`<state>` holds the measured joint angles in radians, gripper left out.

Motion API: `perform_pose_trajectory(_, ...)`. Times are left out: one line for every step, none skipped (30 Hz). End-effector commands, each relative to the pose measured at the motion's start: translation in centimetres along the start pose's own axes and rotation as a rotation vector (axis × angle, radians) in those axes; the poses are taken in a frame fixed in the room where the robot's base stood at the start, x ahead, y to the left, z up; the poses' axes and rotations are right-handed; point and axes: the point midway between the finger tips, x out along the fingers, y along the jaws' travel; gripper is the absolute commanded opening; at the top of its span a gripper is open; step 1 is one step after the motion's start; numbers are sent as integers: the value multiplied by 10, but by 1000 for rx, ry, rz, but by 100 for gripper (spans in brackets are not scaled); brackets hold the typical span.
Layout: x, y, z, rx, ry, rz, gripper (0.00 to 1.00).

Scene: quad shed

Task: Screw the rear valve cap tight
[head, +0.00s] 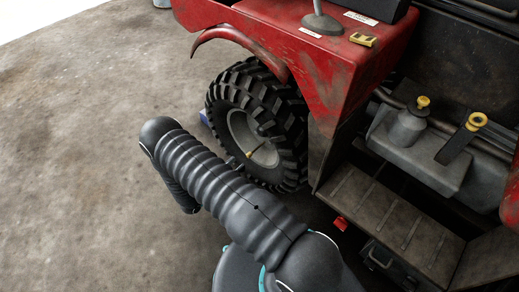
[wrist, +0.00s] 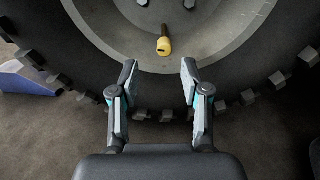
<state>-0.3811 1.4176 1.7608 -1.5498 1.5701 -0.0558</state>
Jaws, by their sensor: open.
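The valve cap (wrist: 164,46) is a small yellow cap on a dark stem at the grey wheel rim (wrist: 225,30) in the wrist view. It also shows as a small yellow spot (head: 249,154) on the wheel in the head view. Whether it is fully seated cannot be told. My gripper (wrist: 159,68) is open and empty, its two fingers pointing at the wheel. The cap lies beyond the fingertips, roughly centred between them, and is not touched.
The knobbly black tyre (head: 232,95) sits under a red fender (head: 318,50). A blue object (wrist: 28,80) lies on the floor beside the tyre. A footboard (head: 390,215) and a grey tank (head: 425,150) are at the right. The concrete floor (head: 90,100) is clear at the left.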

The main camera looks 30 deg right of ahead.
Motion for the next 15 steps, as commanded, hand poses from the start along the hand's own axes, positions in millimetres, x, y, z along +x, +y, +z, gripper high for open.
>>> perform_pose_trajectory(12, -2, 0, 0, 1, -8, 47)
perform_pose_trajectory(18, -2, 0, 0, 1, -9, 47)
perform_pose_trajectory(26, -3, 0, 0, 1, -11, 47)
perform_pose_trajectory(32, -3, 0, 0, 1, -10, 47)
perform_pose_trajectory(38, -3, 0, 0, 1, -12, 47)
perform_pose_trajectory(44, -3, 0, 0, 1, -10, 47)
perform_pose_trajectory(49, -3, 0, 0, 1, -11, 47)
perform_pose_trajectory(53, -3, 0, 0, 1, -10, 47)
perform_pose_trajectory(58, -3, 0, 0, 1, -8, 47)
perform_pose_trajectory(62, -3, 0, 0, 1, -8, 47)
perform_pose_trajectory(65, -2, 0, -1, 1, -7, 47)
perform_pose_trajectory(69, -2, 0, -1, 1, -5, 47)
perform_pose_trajectory(71, -2, 0, -1, 1, -4, 47)
perform_pose_trajectory(74, -2, 0, -1, 1, -4, 47)
perform_pose_trajectory(76, -2, 0, -1, 1, -4, 47)
